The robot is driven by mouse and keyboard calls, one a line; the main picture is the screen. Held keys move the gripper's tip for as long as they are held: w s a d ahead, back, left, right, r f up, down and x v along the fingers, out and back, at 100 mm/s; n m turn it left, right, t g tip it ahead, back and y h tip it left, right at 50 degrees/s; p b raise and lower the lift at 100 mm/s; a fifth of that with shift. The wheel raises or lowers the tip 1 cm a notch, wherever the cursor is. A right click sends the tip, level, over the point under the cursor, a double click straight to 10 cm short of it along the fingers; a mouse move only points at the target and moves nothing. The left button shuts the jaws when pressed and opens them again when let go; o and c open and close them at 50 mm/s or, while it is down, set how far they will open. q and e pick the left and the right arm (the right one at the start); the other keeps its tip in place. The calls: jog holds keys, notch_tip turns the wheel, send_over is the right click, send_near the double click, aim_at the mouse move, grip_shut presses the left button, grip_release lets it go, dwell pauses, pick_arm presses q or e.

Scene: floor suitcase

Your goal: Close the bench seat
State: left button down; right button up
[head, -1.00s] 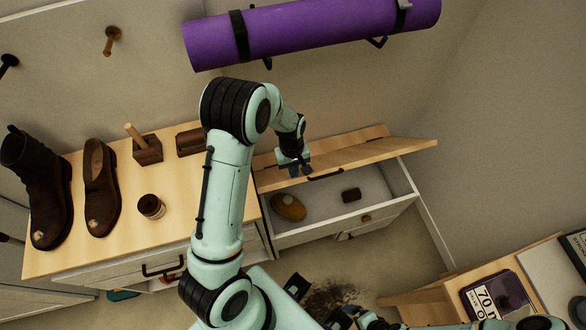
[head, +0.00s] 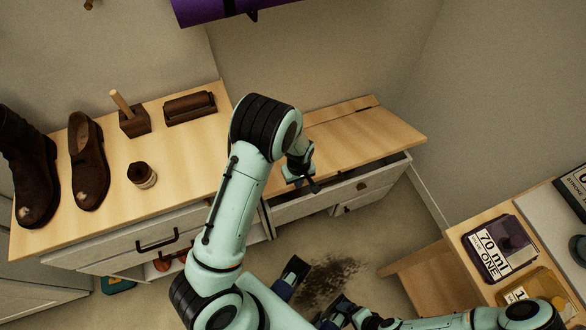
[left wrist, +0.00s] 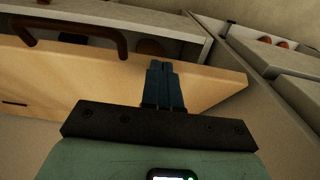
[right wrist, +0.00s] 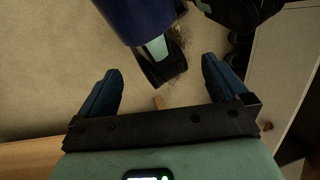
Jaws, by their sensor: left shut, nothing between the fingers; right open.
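The bench seat's wooden lid (head: 365,135) lies low over the white bench box (head: 305,206), tilted slightly, with a dark gap under its right end. The left wrist view shows the lid (left wrist: 60,85) with a dark handle (left wrist: 75,28) on it and a brown object partly visible beyond its edge. My left gripper (head: 313,185) is shut and empty at the lid's front edge; its fingers (left wrist: 162,68) overlap the lid in the left wrist view, and contact is unclear. My right gripper (right wrist: 161,67) is open and empty, away from the lid, over the floor.
At the right, a shelf holds a purple-lidded box (head: 497,245) and a yellow one (head: 532,290). A dark stain (head: 330,280) marks the open floor.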

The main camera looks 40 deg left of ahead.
pick_arm(q)
jog(key=s+d+f+b, duration=0.1)
jog(key=d+f+b, duration=0.1)
jog(key=f, duration=0.5)
jog(key=s+d+f+b, duration=0.1)
jog(key=f+b, duration=0.4)
jog(key=f, duration=0.2)
jog(key=shift+d+f, duration=0.35)
jog(key=shift+f, duration=0.05)
pick_arm(e)
jog(key=w+d+f+t, duration=0.1)
jog(key=w+f+t, duration=0.1)
jog(key=w+f, duration=0.3)
jog(key=shift+w+d+f+h, duration=0.3)
jog(key=shift+w+f+h, duration=0.1)
jog(key=shift+f, duration=0.85)
pick_arm(q)
jog(key=shift+s, duration=0.1)
